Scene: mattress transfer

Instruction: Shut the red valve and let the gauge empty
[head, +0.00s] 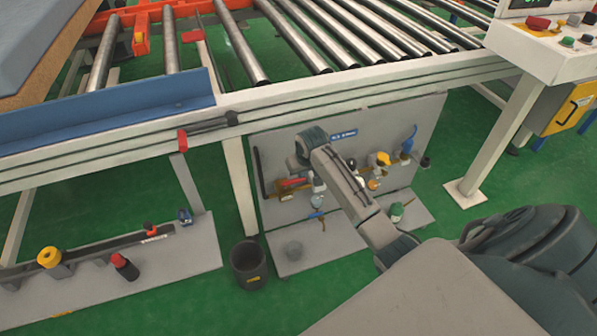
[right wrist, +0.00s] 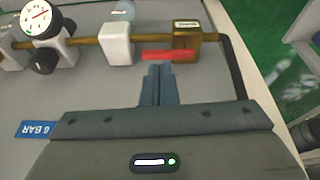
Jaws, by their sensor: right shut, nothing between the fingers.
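The red valve (right wrist: 168,55) has a flat red handle lying roughly along the brass pipe, beside a brass valve body (right wrist: 187,22). It also shows in the head view (head: 290,183) at the left of the grey panel. The round white gauge (right wrist: 38,18) is at the upper left of the right wrist view; its needle is too small to read surely. My right gripper (right wrist: 158,72) is shut and empty, its tips right at the handle; I cannot tell whether they touch. In the head view, my right arm hides its fingertips and part of the panel. My left gripper is not in view.
The grey panel (head: 262,150) hangs under the roller conveyor (head: 290,42), bearing several fittings, including a yellow one (head: 378,159) and a blue one (head: 408,140). A dark bin (head: 248,265) stands left of the panel's base. A conveyor leg (head: 240,185) is close by.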

